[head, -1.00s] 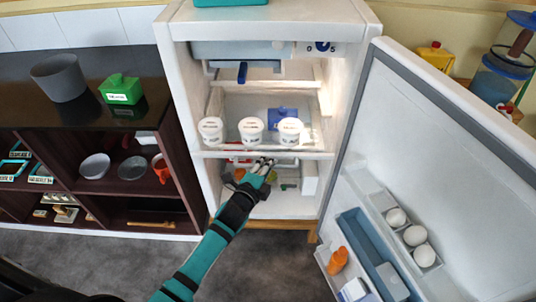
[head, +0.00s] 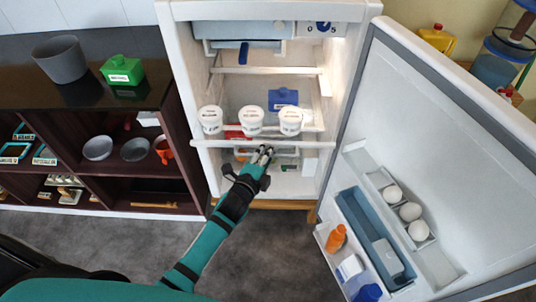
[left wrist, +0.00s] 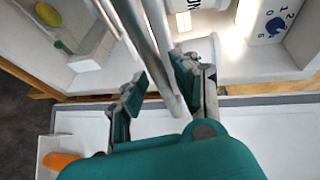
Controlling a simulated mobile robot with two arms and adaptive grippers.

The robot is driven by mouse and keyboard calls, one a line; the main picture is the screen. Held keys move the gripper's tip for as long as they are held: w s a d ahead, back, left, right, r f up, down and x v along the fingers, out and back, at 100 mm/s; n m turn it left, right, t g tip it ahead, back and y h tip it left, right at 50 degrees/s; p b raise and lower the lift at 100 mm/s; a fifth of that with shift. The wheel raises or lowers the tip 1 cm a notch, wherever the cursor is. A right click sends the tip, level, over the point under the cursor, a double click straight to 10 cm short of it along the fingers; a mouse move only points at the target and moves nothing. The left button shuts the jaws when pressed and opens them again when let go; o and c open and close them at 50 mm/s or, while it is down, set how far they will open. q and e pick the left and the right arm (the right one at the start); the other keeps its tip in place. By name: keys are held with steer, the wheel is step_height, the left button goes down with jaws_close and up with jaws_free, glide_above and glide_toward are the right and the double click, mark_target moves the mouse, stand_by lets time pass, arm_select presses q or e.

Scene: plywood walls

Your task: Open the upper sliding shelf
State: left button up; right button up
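The white fridge (head: 349,100) stands open. Its upper sliding shelf has a pale front bar (head: 215,144) running across the opening, with three white tubs (head: 251,121) standing behind it. My left gripper (head: 263,153) is at the middle of this bar, reaching in from the front. In the left wrist view the bar (left wrist: 155,45) passes between the two fingers of my left gripper (left wrist: 160,90). The fingers are apart, with a gap beside the bar on the left finger's side. The right gripper is not in view.
The fridge door (head: 440,130) stands wide open on the right, with eggs (head: 409,212) and an orange bottle (head: 336,238) in its racks. A dark shelf unit (head: 105,120) stands close on the left. Grey floor lies open in front.

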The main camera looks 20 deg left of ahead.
arm_select(q)
steer(key=shift+r, duration=0.1)
steer(key=v, duration=1.2)
stand_by(0.4)
steer(key=s+a+f+n+g+y, duration=0.1)
steer(key=s+f+n+g, duration=0.3)
steer(key=f, duration=0.9)
steer(key=s+a+f+n+g, duration=0.1)
steer(key=s+f+n+g, duration=0.15)
steer(key=s+f, duration=0.75)
steer(key=s+a+f+n+g, duration=0.1)
steer(key=s+f+n+g, duration=0.1)
steer(key=s+f, duration=0.5)
steer(key=s+a+f+n+g, duration=0.1)
steer(key=s+f+n+g, duration=0.2)
steer(key=s+f, duration=0.5)
steer(key=s+a+f+n+g+y, duration=0.1)
steer(key=s+f+n+g, duration=0.2)
steer(key=s+f, duration=0.4)
steer(key=shift+s+a+f+n, duration=0.1)
steer(key=shift+s+f+n, duration=0.05)
steer(key=shift+s+n, duration=0.3)
steer(key=shift+s+a+f+n, duration=0.1)
steer(key=shift+s+f+n, duration=0.05)
steer(key=shift+s+n, duration=0.2)
